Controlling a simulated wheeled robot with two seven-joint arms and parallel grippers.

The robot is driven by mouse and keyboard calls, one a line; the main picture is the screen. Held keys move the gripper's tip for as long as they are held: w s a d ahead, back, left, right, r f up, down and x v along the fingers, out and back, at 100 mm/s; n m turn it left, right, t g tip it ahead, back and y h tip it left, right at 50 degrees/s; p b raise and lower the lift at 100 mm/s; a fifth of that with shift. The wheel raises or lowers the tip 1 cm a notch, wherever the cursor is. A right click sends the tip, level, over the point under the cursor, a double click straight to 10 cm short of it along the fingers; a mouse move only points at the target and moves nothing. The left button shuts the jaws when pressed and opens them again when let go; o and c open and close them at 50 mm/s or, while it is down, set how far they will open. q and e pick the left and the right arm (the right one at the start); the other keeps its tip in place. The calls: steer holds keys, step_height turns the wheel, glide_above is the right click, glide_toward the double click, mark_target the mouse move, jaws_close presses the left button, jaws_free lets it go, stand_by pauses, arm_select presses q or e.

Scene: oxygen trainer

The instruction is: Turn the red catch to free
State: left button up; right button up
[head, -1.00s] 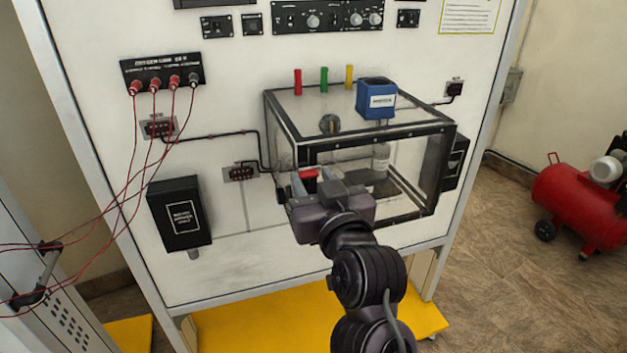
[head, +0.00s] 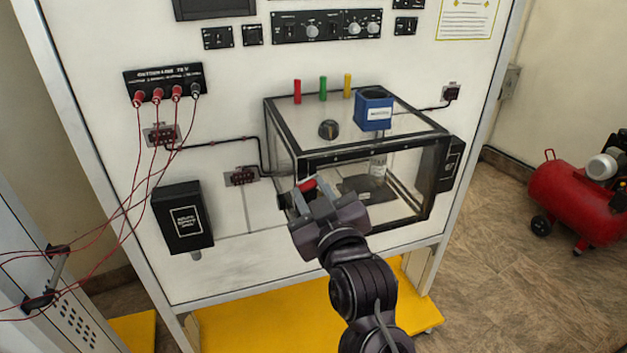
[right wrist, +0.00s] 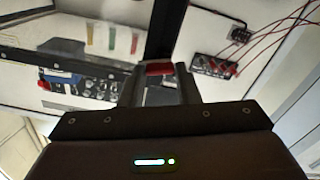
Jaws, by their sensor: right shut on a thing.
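The red catch (head: 307,185) is at the left front edge of the clear, black-framed chamber (head: 290,150). My right gripper (head: 312,192) is shut on the red catch, which now sits tilted in the head view. In the right wrist view the red catch (right wrist: 158,68) shows between the two fingers (right wrist: 158,82); its lower part is hidden by them. My left gripper is not in view.
A bottle (head: 378,167) stands inside. Red cables (head: 120,190) hang at left. A red compressor (head: 580,200) stands right.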

steer(key=n+p, duration=0.3)
steer(key=shift+r+n+p, duration=0.25)
steer(key=shift+n+p, duration=0.05)
steer(key=shift+n, duration=0.1)
steer(key=n+p, duration=0.1)
steer(key=n, duration=0.1)
steer(key=shift+f+n, duration=0.1)
steer(key=shift+n, duration=0.3)
steer(key=n, duration=0.3)
steer(key=shift+p, duration=0.35)
steer(key=shift+a+n, duration=0.1)
steer(key=shift+n, duration=2.1)
